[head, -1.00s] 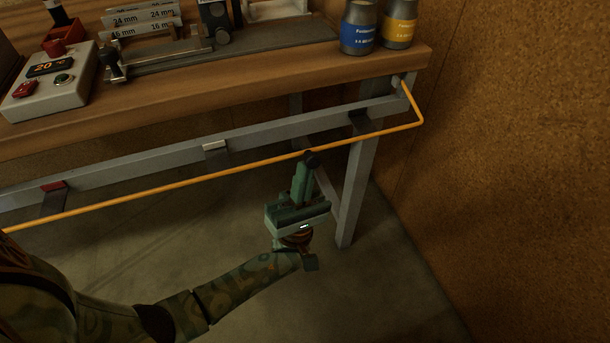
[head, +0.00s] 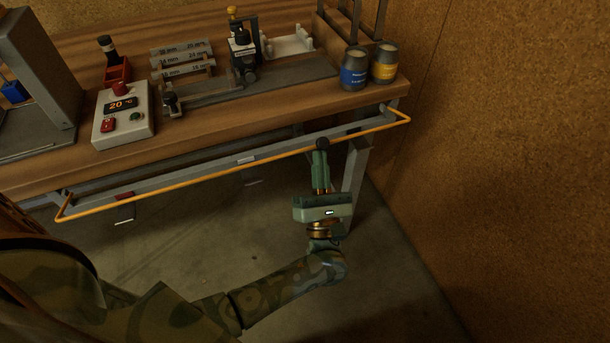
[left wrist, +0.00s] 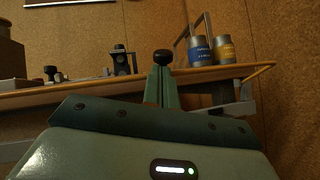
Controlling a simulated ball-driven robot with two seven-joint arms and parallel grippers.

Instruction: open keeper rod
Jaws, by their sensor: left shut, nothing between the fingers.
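The orange keeper rod (head: 230,170) runs along the front of the bench, with bent ends reaching back to the grey bench frame. Its right bend also shows in the left wrist view (left wrist: 268,66). My left gripper (head: 321,147) is shut and empty, pointing up, with its dark round tip overlapping the rod right of its middle in the head view. I cannot tell whether the tip touches the rod. The left wrist view shows the green closed fingers (left wrist: 162,85) and dark tip in front of the bench edge. My right gripper is out of view.
The wooden bench (head: 200,135) carries a control box (head: 123,116), a blue-labelled jar (head: 354,70) and a yellow-labelled jar (head: 384,64) near its right end. A grey bench leg (head: 356,175) stands close to my left gripper. A brown wall (head: 510,150) closes the right side.

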